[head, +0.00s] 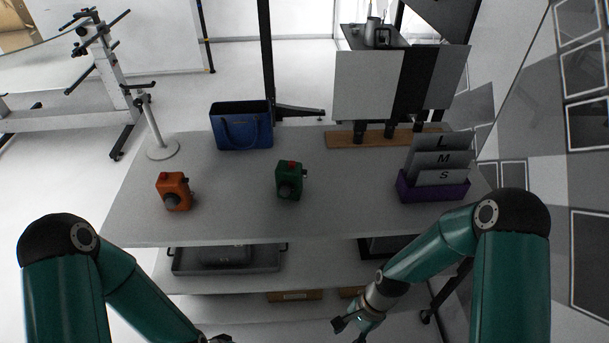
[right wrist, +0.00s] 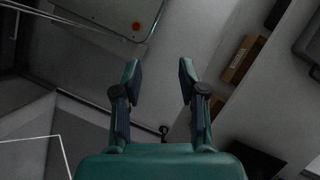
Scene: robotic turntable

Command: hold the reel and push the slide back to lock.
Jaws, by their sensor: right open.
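No part is clearly recognisable as a reel or a slide. An orange boxy device (head: 173,191) with a dark round part and a red top piece stands at the left of the table. A green boxy device (head: 290,180) with a red top piece and a dark round part stands near the middle. My right gripper (head: 352,322) is low in front of the table, away from both devices. In the right wrist view it (right wrist: 160,72) is open and empty. My left gripper (head: 216,340) barely shows at the bottom edge; its fingers are cut off.
The grey table (head: 230,215) has free room between and in front of the devices. A blue bag (head: 241,128) stands at the back, a purple holder (head: 433,190) with lettered cards at the right. A white post (head: 157,130) stands at the back left. Lower shelves hold a tray (head: 185,268).

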